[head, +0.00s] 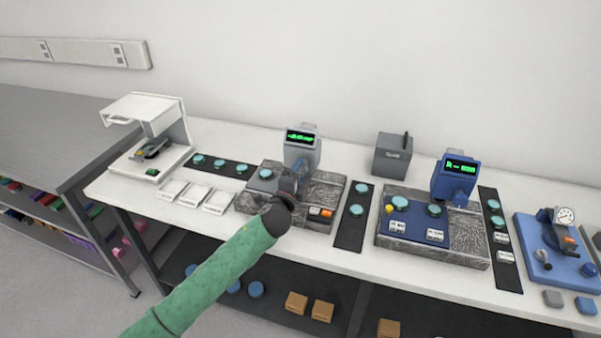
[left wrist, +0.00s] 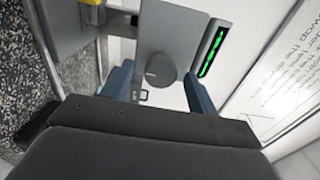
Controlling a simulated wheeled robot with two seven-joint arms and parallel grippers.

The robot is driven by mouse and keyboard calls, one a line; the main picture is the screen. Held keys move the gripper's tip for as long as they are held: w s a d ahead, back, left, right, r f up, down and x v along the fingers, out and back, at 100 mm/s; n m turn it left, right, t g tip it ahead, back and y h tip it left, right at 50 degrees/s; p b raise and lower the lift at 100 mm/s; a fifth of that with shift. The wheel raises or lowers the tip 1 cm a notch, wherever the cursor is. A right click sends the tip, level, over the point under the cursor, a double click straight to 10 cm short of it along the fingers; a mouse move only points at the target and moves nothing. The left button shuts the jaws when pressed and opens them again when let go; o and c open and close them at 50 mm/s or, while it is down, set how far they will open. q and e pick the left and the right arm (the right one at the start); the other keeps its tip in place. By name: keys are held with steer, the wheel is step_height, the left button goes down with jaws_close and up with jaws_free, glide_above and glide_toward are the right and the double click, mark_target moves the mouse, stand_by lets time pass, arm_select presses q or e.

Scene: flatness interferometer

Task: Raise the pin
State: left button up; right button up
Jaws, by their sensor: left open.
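The grey instrument (head: 300,150) with a green display stands on a speckled granite base (head: 268,207) at the middle of the bench. My left gripper (head: 299,168) is close in front of its head, and my wrist hides part of the base. In the left wrist view the two blue-grey fingers (left wrist: 160,90) are apart, with the grey head and its round disc (left wrist: 160,68) beyond and between them. A small dark loop-like part shows below the disc; I cannot tell whether it is the pin. Nothing is seen held. My right gripper is not in view.
A blue instrument (head: 452,182) on another granite base stands to the right, and a blue gauge stand (head: 556,250) is farther right. A white device (head: 150,130) stands at the left. Dark strips with teal discs lie between them. A grey box (head: 393,154) stands behind.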

arm_select(q)
steer(key=shift+b+v, duration=0.75)
steer(key=shift+v, duration=1.7)
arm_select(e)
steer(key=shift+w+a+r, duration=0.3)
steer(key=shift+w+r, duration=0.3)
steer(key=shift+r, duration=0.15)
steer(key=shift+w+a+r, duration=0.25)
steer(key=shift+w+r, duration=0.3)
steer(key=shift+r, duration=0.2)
